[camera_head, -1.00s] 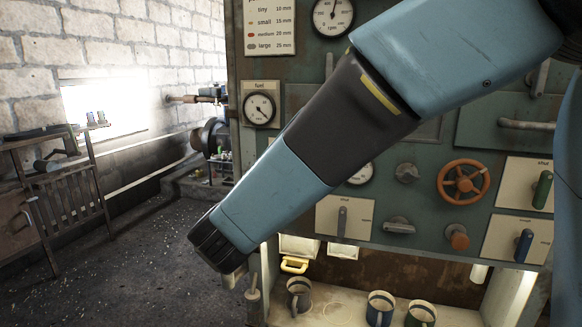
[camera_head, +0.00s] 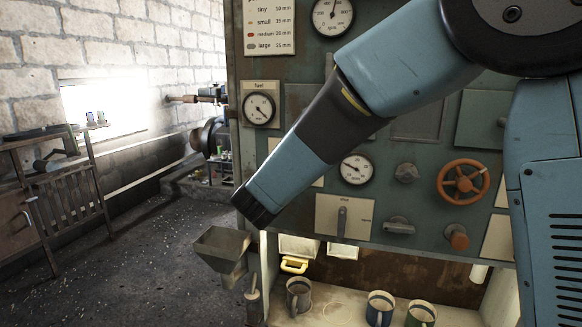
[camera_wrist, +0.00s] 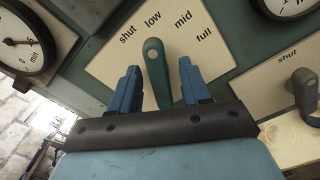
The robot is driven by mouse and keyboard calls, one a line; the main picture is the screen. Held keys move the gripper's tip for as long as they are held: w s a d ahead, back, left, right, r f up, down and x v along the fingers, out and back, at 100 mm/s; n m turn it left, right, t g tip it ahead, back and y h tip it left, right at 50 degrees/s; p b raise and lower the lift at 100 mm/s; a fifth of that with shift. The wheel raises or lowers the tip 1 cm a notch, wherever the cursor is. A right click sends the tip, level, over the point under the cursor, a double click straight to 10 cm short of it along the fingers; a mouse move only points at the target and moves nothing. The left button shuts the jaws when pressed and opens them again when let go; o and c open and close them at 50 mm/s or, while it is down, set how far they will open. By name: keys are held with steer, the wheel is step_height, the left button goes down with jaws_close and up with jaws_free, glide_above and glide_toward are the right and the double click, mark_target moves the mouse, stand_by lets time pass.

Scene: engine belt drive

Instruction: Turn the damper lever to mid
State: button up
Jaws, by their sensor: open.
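In the wrist view a green lever (camera_wrist: 156,75) stands on a cream plate (camera_wrist: 105,62) marked shut, low, mid and full. Its rounded end points close to "low". The plate's name is not readable, so I cannot confirm it is the damper. My gripper (camera_wrist: 159,69) is open, with one blue finger on each side of the lever. Gaps show between the lever and both fingers; the depth of the fingers is hard to tell. In the head view my arm covers this lever, and my fingers are hidden.
A grey lever (camera_wrist: 304,90) on another plate sits close on the right; it also shows in the head view (camera_head: 342,223). Gauges (camera_wrist: 30,42) flank the plate. An orange handwheel (camera_head: 462,183) and knobs are farther right. A metal hopper (camera_head: 222,247) stands at lower left.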

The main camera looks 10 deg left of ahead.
steer(key=shift+c, duration=0.2)
jaws_close()
steer(key=shift+a, duration=0.1)
steer(key=shift+d+f+m, duration=0.1)
steer(key=shift+m, duration=1.3)
steer(key=shift+d+f+m, duration=0.1)
steer(key=shift+m, duration=1.3)
steer(key=shift+f, duration=0.1)
steer(key=shift+o, duration=0.2)
jaws_free()
